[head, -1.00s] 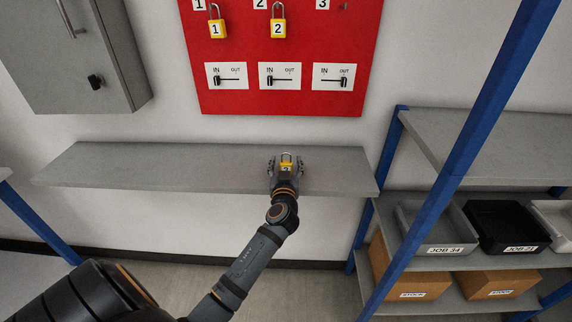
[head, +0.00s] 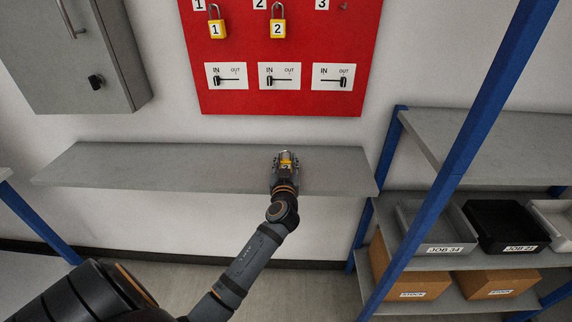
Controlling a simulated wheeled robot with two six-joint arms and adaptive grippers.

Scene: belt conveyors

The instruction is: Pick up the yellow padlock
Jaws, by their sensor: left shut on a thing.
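A yellow padlock (head: 286,161) is at the grey wall shelf (head: 150,166), between the fingers of my left gripper (head: 286,158). The gripper is shut on it, and the fingers hide much of its body. I cannot tell whether the padlock touches the shelf. Two more yellow padlocks hang on the red board above: one marked 1 (head: 217,29) and one marked 2 (head: 278,29). My right gripper is not in view.
The red board (head: 330,45) also carries several IN/OUT switches. A grey cabinet (head: 80,60) hangs at the left. A blue-posted rack (head: 470,105) with bins and boxes stands at the right. The shelf's left part is clear.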

